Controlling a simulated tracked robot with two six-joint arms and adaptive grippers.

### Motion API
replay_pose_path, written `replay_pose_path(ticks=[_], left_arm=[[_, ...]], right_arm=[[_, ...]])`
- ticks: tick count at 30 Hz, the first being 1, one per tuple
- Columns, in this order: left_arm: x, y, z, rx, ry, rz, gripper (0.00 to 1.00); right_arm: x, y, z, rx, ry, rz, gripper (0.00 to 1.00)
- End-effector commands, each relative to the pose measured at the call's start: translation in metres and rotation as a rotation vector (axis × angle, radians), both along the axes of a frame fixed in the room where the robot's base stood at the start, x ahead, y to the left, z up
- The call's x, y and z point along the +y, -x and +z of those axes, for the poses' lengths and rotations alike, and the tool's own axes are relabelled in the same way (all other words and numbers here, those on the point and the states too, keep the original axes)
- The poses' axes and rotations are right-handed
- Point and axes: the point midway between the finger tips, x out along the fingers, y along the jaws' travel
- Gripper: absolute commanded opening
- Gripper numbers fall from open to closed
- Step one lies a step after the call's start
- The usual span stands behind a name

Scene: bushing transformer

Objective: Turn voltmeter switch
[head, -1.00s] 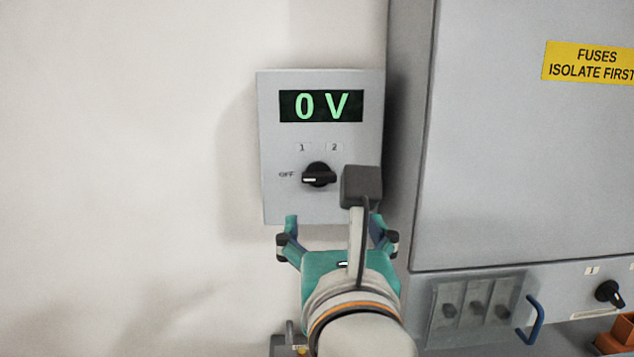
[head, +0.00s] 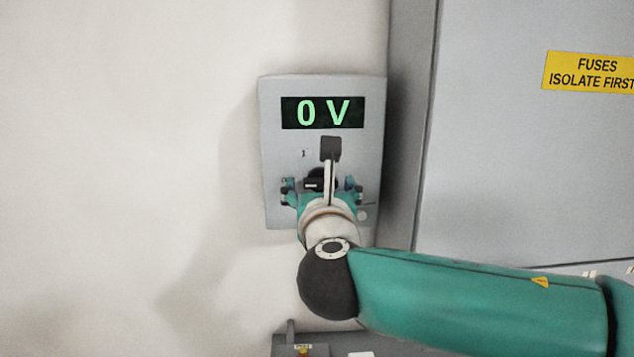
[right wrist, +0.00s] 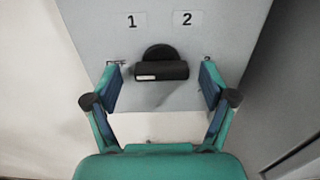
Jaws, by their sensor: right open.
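The grey voltmeter panel (head: 278,145) hangs on the wall; its display (head: 322,112) reads 0 V in green. Its black rotary switch (head: 313,184) is partly hidden by my right wrist in the head view. In the right wrist view the switch (right wrist: 160,67) shows whole, its handle level and its white mark at the left end, with labels 1 and 2 above it. My right gripper (head: 322,184) is open, its fingertips (right wrist: 159,76) spread to the left and right of the handle, apart from it. My left gripper is not in view.
A large grey cabinet (head: 500,150) with a yellow fuses label (head: 588,72) stands close to the panel's right. A grey box (head: 290,350) sits below the panel. The wall (head: 120,150) to the left is bare.

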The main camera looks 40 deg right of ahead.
Motion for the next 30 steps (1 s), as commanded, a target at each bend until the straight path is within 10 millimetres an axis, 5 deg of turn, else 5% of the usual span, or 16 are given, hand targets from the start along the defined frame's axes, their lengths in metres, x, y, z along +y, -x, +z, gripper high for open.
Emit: replay_pose_path(ticks=[12, 23, 30], left_arm=[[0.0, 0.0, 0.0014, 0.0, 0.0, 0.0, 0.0], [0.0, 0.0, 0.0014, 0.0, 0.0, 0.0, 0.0], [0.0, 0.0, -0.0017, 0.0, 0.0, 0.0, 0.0]], right_arm=[[-0.004, -0.0073, 0.0, 0.0, 0.001, 0.001, 0.83], [-0.0033, -0.0073, 0.0, 0.0, 0.001, 0.003, 0.23], [-0.0017, -0.0079, -0.0012, -0.009, -0.012, 0.006, 0.23]])
